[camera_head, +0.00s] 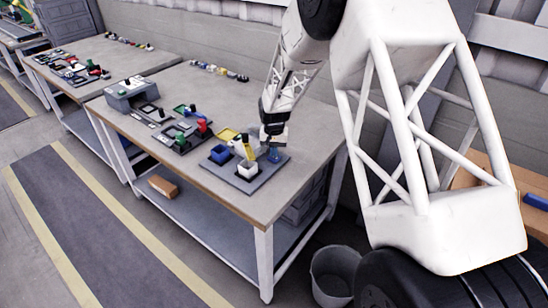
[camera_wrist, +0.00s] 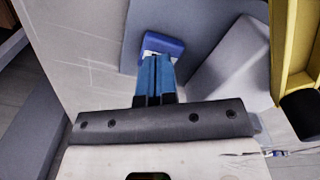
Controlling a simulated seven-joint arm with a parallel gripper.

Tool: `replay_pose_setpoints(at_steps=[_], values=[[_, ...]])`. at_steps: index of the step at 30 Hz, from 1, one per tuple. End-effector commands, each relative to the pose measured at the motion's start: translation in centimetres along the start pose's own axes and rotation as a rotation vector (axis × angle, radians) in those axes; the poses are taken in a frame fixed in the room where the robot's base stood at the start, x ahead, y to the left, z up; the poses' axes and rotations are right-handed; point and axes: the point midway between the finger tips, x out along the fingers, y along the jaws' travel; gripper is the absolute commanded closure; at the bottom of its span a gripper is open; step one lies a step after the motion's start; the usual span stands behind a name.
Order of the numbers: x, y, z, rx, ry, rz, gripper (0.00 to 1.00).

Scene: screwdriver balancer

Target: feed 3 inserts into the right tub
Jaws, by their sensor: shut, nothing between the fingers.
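On a dark grey board (camera_head: 240,190) at the near right of the workbench stand a blue tub (camera_head: 220,154) and a white tub (camera_head: 248,170), the white one to the right. I cannot make out the inserts. My gripper (camera_head: 275,155) is low over the board's right side, to the right of both tubs. In the wrist view its blue fingers (camera_wrist: 156,75) are shut together with nothing between them. Just beyond their tips is a small blue object with a white part (camera_wrist: 165,42), partly hidden by the fingers. I cannot tell whether the fingers touch it.
A yellow part (camera_head: 228,134) stands behind the tubs; a large yellow part (camera_wrist: 292,50) is close on the right in the wrist view. A second board with red and green parts (camera_head: 187,132) and a grey box (camera_head: 130,92) lie to the left. The bench's front strip is clear.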

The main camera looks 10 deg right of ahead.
Motion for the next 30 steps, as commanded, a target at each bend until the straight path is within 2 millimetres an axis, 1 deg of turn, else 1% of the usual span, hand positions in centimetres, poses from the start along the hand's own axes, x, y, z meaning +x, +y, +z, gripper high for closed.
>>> replay_pose_setpoints(at_steps=[30], values=[[1.0, 0.0, 0.01, 0.0, 0.0, 0.0, 1.0]])
